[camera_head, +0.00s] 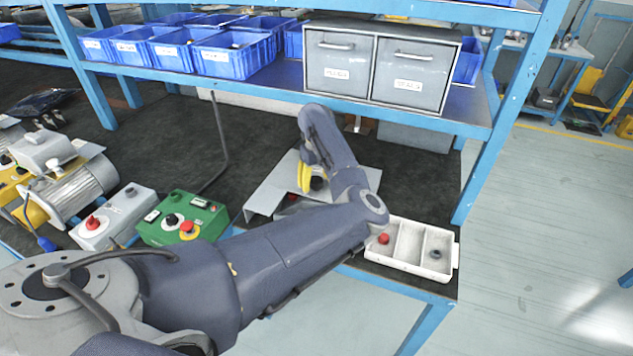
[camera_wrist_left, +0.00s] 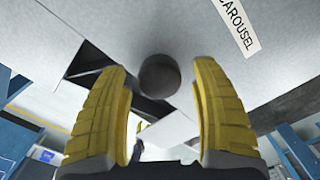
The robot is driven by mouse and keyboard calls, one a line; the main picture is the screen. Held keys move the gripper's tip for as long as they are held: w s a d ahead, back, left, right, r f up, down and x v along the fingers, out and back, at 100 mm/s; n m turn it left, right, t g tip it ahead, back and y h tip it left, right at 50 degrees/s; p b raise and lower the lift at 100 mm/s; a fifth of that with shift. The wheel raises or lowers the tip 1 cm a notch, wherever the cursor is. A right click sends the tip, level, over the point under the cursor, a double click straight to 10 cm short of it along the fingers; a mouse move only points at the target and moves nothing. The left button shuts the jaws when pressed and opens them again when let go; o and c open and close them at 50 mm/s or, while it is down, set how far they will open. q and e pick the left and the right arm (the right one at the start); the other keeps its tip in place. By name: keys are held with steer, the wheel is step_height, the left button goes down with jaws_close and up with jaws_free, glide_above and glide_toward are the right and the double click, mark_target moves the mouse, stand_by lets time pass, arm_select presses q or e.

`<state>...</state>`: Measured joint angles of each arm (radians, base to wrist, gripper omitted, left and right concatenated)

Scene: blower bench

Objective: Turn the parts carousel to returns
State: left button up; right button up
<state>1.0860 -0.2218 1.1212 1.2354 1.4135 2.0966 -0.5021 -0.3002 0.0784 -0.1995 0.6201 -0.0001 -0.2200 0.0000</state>
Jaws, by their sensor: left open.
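The parts carousel shows in the head view as a grey sheet-metal housing (camera_head: 268,190) on the dark bench, partly hidden behind my left arm. In the left wrist view its grey panel (camera_wrist_left: 200,35) fills the top and carries a white label (camera_wrist_left: 238,24) reading "CAROUSEL". A dark round knob (camera_wrist_left: 159,76) stands out from the panel. My left gripper (camera_head: 306,179) is at the housing with its yellow fingers open. In the left wrist view one finger is on each side of the knob, with gaps visible between. The carousel's position marks are not visible.
A white tray (camera_head: 410,262) with a red and a dark part lies right of my forearm. A green control box (camera_head: 183,218), a grey button box (camera_head: 112,217) and motors stand at left. A shelf with blue bins (camera_head: 233,62) and grey drawers (camera_head: 410,72) hangs over the bench.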

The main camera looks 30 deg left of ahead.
arm_select(q)
steer(key=shift+o, duration=0.3)
jaws_close()
stand_by(0.3)
